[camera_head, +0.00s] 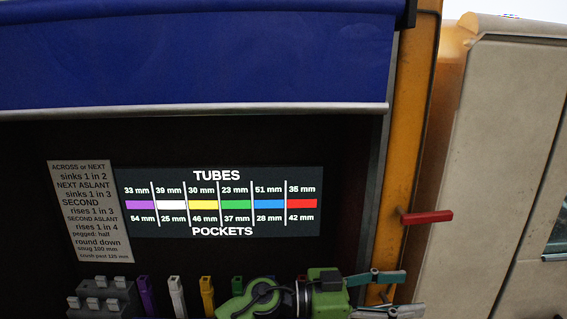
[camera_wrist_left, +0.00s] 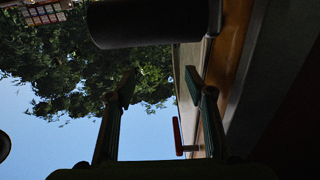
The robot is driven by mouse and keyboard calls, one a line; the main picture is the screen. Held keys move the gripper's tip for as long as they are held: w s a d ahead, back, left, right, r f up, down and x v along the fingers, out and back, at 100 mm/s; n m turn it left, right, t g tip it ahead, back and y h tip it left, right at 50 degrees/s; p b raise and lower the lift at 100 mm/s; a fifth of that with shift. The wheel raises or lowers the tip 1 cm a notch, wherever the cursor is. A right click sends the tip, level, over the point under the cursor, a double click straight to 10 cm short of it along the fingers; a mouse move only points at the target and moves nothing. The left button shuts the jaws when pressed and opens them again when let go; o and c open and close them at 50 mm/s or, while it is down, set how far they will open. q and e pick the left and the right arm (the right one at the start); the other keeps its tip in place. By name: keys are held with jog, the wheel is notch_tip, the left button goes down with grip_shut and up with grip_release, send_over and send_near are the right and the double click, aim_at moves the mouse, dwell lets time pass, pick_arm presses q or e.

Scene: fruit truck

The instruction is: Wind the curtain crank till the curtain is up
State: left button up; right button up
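The blue curtain (camera_head: 200,55) hangs across the top of the opening in the head view, its pale bottom bar above the dark interior. The crank's red handle (camera_head: 427,217) sticks out to the right from the orange post (camera_head: 405,150). The handle also shows in the left wrist view (camera_wrist_left: 178,136), beside the right-hand finger. My left gripper (camera_head: 412,292) is below the handle, apart from it, with its fingers pointing right. Its two fingers are spread with nothing between them, as the left wrist view (camera_wrist_left: 160,88) also shows. My right gripper is in neither view.
A dark sign of tubes and pockets (camera_head: 220,203) and a grey text panel (camera_head: 90,210) are inside the opening. Several coloured upright pieces (camera_head: 207,292) stand along the bottom. A beige body panel (camera_head: 510,130) lies right of the post.

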pick_arm(q)
jog(key=shift+a, duration=0.15)
jog(key=a, duration=0.7)
jog(key=shift+s+a, duration=0.2)
jog(key=shift+a, duration=0.2)
dwell(0.5)
